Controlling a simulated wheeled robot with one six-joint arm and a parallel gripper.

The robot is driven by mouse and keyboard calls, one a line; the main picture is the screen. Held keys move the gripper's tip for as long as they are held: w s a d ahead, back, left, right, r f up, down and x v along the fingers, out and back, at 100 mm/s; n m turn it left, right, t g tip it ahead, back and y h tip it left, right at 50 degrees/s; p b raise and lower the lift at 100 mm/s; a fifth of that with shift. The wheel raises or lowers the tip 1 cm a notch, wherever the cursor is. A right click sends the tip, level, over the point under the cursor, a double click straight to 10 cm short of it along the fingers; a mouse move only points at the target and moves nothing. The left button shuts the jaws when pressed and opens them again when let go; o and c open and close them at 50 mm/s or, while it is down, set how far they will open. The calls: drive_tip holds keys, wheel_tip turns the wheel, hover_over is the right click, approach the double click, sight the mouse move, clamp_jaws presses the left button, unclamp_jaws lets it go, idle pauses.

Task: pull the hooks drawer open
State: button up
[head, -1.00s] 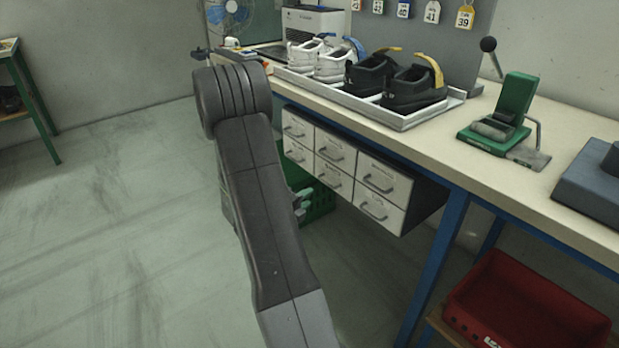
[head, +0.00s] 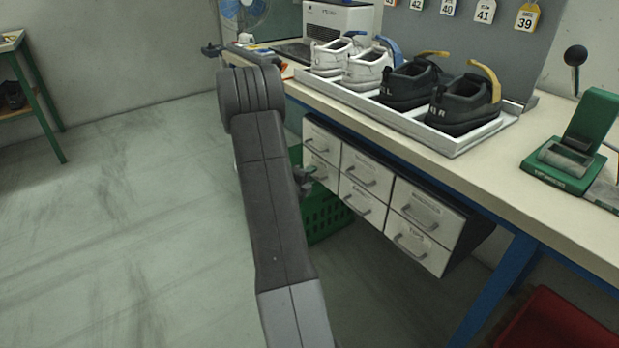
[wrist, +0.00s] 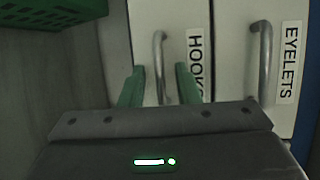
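The hooks drawer (wrist: 180,22) has a pale front with a HOOKS label (wrist: 195,62) and a grey bar handle (wrist: 159,50). It looks closed, flush with the drawer beside it. My gripper (wrist: 159,82) has its two green fingers apart, one on each side of the handle's lower part. I cannot tell whether either finger touches the handle. In the head view, my gripper (head: 308,180) is a small shape by the lower left drawer, partly behind my arm, and its fingers are hard to make out there.
The eyelets drawer (wrist: 235,40) is right beside it, with its own handle. A green crate (head: 328,215) stands below the drawers. The workbench (head: 470,165) overhangs them and carries a white tray (head: 455,150) of shoes. Open floor lies to the left.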

clamp_jaws()
drive_tip(key=s+a+b, duration=0.3)
drive_tip(key=s+a, duration=0.7)
drive_tip(key=a, duration=0.5)
drive_tip(key=shift+s, duration=0.4)
drive_tip(key=shift+o, duration=0.6)
unclamp_jaws()
